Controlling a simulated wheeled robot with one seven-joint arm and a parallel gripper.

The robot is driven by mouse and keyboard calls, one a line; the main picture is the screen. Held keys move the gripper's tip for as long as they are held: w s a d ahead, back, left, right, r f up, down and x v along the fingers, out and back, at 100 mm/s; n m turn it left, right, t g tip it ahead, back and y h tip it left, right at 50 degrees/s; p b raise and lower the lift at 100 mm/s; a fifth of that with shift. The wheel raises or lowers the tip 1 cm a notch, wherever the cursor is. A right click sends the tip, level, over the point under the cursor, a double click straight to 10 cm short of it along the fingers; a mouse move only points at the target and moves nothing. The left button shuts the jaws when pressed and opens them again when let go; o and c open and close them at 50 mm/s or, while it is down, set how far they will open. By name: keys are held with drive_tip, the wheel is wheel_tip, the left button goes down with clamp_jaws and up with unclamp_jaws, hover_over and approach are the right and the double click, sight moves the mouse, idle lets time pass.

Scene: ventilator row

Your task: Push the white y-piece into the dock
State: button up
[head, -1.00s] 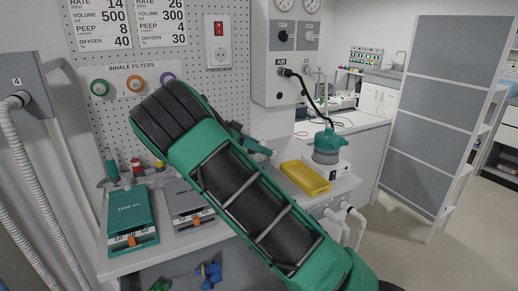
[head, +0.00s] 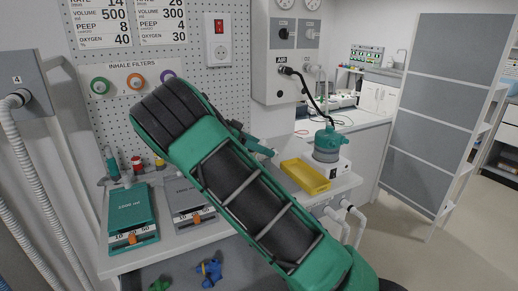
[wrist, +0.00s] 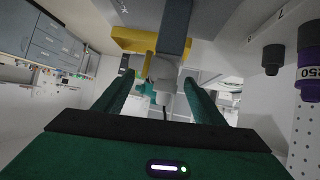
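In the wrist view, the two green fingers of my gripper (wrist: 160,92) stand apart. A pale white fitting (wrist: 163,72), which looks like the y-piece, shows between and beyond their tips. Gaps show on both sides of it, and I see no clear contact. A grey block (wrist: 174,25) lies just beyond it in the picture; I cannot tell whether this is part of the dock. In the head view, my gripper is mostly hidden behind my arm, left of the yellow tray (head: 304,177). The y-piece and dock are not clearly visible there.
The counter holds a teal device (head: 328,143) on a white base and two sloped panels, one green (head: 132,212) and one grey (head: 190,200). White pipe elbows (head: 350,212) stick out at its right front. A grey screen (head: 440,110) stands at right, with open floor around it.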

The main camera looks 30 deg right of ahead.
drive_tip(key=v, duration=1)
drive_tip(key=shift+w+a+r, duration=0.2)
drive_tip(key=shift+a, duration=0.15)
